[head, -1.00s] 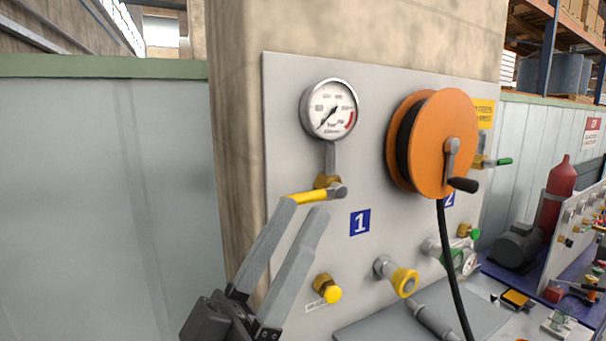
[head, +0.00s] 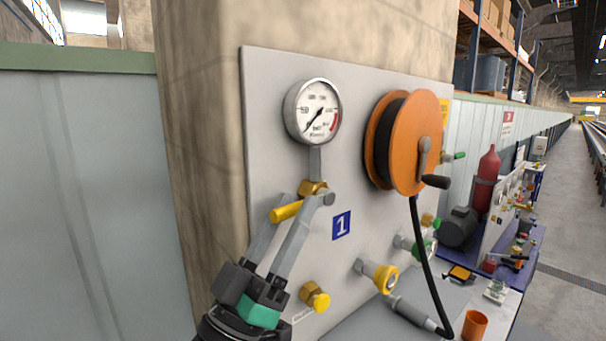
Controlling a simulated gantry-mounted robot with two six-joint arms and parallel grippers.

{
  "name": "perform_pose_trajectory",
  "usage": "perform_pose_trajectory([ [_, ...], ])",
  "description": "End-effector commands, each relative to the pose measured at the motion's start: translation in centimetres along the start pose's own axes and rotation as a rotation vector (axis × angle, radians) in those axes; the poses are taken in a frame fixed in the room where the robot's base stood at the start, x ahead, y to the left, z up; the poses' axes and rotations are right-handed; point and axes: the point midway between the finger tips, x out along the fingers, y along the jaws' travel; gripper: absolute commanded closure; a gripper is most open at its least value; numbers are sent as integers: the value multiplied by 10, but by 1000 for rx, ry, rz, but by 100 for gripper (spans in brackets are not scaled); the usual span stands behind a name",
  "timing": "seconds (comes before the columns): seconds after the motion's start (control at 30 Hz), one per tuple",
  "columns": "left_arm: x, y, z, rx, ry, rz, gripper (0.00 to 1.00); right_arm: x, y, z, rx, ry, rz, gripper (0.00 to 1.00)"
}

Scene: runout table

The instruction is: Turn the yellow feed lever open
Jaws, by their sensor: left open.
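The yellow feed lever (head: 286,211) sits on a brass valve (head: 314,188) below the round pressure gauge (head: 313,111) on the grey panel. It points left and slightly down from its pivot. My left gripper (head: 306,198) reaches up from below, its two grey fingers apart. One finger crosses in front of the lever and the other shows behind it, so the lever passes between them. I cannot tell whether either finger touches it. My right gripper is not in view.
An orange hose reel (head: 408,142) with a crank and black hose stands out from the panel at right. Below are a yellow-capped fitting (head: 315,297) and a yellow coupling (head: 384,278). A blue "1" label (head: 341,225) is beside the valve. An orange cup (head: 474,325) stands lower right.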

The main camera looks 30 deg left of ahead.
Motion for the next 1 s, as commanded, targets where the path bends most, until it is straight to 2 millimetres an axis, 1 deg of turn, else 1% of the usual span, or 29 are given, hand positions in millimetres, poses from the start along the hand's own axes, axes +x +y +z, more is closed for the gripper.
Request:
perform_pose_trajectory([
  [0.03,14,1,-3,-1,0,1,49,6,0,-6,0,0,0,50],
  [0.1,25,1,-2,0,-1,0,49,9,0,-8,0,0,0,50],
  [0.2,35,1,-2,0,0,0,49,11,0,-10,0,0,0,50],
  [0.3,39,0,0,-1,0,0,49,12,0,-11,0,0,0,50],
  [0.53,39,0,0,0,0,0,49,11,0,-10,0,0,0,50],
  [0.67,39,0,0,0,0,0,72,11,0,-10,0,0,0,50],
  [0.7,39,0,0,0,0,0,80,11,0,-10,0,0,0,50],
  [0.77,39,0,0,0,0,0,90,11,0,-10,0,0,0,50],
  [0.8,39,0,0,0,0,0,98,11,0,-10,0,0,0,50],
  [0.83,39,0,0,0,0,0,100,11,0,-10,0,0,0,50],
  [1.0,39,0,0,0,0,0,100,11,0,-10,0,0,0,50],
])
